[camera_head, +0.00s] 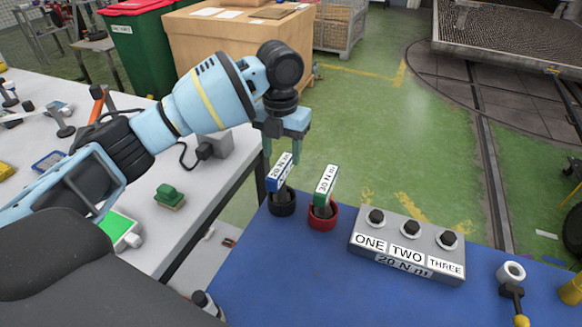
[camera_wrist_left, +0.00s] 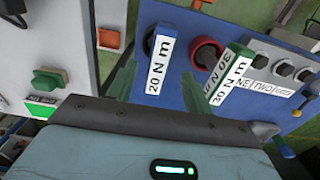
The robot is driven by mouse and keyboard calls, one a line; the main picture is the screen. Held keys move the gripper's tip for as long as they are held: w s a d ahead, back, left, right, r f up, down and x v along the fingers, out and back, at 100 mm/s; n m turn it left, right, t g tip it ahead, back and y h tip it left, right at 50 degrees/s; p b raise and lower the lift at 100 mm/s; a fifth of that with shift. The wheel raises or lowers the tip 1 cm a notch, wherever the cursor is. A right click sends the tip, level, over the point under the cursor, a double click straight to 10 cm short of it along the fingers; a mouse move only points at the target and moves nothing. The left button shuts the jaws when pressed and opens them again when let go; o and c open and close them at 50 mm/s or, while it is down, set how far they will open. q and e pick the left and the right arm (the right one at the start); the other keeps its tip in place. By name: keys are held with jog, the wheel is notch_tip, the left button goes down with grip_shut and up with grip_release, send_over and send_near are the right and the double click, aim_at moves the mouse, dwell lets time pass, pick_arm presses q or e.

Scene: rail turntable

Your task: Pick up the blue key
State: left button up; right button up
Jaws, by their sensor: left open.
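The blue key (camera_head: 280,172), with a white "20 N m" label, stands in a black round holder (camera_head: 282,206) on the blue table top. It also shows in the wrist view (camera_wrist_left: 159,62). My left gripper (camera_head: 287,150) is open just above and behind it, pointing down. In the wrist view its two fingertips (camera_wrist_left: 157,85) appear on either side of the blue key, with no visible grip on it. A green key (camera_head: 326,186), labelled "30 N m", stands in a red holder (camera_head: 323,217) just to the right. My right gripper is not in view.
A grey box (camera_head: 407,246) with several black knobs, labelled ONE, TWO, THREE and 20 N m, sits right of the keys. A white-topped bench (camera_head: 190,225) is at left. The blue table top (camera_head: 290,270) is clear in front of the keys.

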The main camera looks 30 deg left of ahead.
aim_at(281, 176)
pick_arm(q)
jog(key=shift+s, duration=0.3)
jog(key=shift+s+f, duration=0.1)
jog(key=shift+f, duration=3.7)
grip_shut()
